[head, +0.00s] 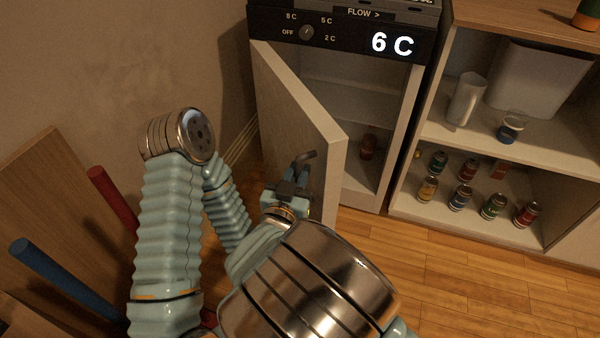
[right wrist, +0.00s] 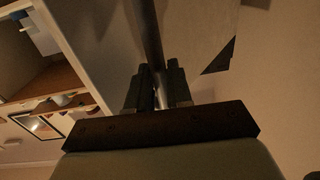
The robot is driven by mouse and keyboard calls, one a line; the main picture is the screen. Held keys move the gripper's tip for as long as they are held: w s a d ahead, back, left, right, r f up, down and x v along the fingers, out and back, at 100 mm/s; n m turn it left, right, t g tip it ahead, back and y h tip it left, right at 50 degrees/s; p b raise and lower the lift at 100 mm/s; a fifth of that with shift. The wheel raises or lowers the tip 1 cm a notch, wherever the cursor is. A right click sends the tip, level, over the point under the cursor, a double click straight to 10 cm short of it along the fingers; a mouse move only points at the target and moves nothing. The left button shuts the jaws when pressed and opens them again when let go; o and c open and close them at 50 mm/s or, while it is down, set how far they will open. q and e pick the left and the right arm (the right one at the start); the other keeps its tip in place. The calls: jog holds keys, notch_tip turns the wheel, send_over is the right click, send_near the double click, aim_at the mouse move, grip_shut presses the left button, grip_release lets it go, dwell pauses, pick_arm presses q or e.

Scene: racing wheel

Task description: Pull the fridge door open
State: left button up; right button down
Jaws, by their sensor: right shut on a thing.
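The fridge door (head: 293,108) is white and stands ajar, swung out toward the left, with a gap between its free edge and the fridge body (head: 403,135). The dark door handle (head: 304,160) is on its outer face. My right gripper (head: 293,185) is at the outer face of the door, shut on the handle. In the right wrist view, the handle bar (right wrist: 151,40) runs down between the two dark fingers (right wrist: 160,86). My left gripper does not show in either view.
Inside the fridge is a red can (head: 368,147). Open shelves (head: 437,137) on the right hold a jug (head: 466,99), a cup and several cans. Red (head: 112,196) and blue (head: 62,277) rods are at the left. Wooden floor (head: 440,265) in front of the fridge is clear.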

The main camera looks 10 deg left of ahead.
aim_at(296, 160)
jog(key=c, duration=1.5)
grip_release()
jog(key=shift+w+a+r, duration=0.15)
jog(key=shift+a, duration=0.05)
jog(key=o, duration=0.3)
jog(key=shift+w, duration=0.1)
jog(key=shift+o, duration=0.2)
jog(key=shift+r, duration=0.3)
jog(key=r, duration=0.3)
jog(key=shift+s, duration=0.2)
jog(key=s+d+r+p, duration=0.1)
jog(key=s+d+r, duration=0.2)
jog(key=s+r, duration=0.6)
jog(key=s, duration=0.4)
jog(key=shift+d, duration=0.3)
